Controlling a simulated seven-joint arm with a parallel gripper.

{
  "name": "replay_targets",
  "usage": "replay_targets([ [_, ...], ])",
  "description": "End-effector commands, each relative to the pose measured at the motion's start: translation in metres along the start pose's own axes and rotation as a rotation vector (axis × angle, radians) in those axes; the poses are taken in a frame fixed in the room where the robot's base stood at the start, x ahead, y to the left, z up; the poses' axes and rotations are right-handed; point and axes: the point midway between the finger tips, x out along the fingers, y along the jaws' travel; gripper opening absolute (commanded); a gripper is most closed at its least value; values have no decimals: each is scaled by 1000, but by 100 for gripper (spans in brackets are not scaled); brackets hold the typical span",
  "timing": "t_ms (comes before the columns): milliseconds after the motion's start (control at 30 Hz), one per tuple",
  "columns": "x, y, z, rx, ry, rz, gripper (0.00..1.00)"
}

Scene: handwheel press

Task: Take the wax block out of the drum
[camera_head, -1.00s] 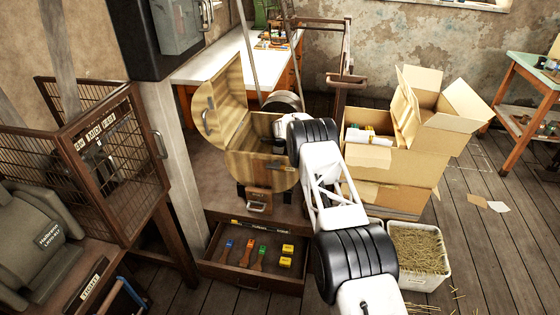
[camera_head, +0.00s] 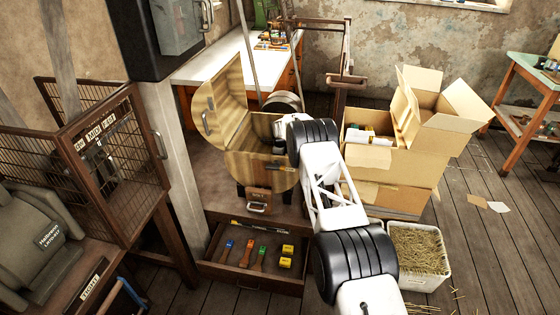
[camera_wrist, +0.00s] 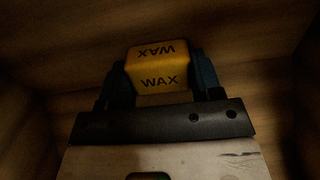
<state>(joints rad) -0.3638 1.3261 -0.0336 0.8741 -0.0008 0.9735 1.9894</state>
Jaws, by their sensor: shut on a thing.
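The wooden drum (camera_head: 259,170) stands on the bench with its hinged lid (camera_head: 222,101) swung open to the left. My gripper (camera_wrist: 162,75) is inside the drum, shut on the yellow wax block (camera_wrist: 160,84). The block is marked WAX and sits between the two dark fingers in the wrist view, with the drum's wooden walls (camera_wrist: 60,40) around it. In the head view my arm reaches over the drum's right side. The gripper's dark end shows at the drum's mouth, and the block cannot be made out there.
An open drawer (camera_head: 250,281) below the drum holds brushes and yellow blocks (camera_head: 286,256). Open cardboard boxes (camera_head: 395,190) and a straw-filled bin (camera_head: 418,250) stand to the right. A wire cage (camera_head: 110,150) and a grey post (camera_head: 172,150) stand to the left.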

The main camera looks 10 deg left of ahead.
Motion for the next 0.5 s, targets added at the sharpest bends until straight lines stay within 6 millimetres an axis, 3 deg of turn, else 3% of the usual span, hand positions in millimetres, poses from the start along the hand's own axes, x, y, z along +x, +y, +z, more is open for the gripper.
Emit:
replay_targets([
  [267,-5,0,0,0,0,-1,35],
  [500,-24,-1,0,0,-1,-2,35],
])
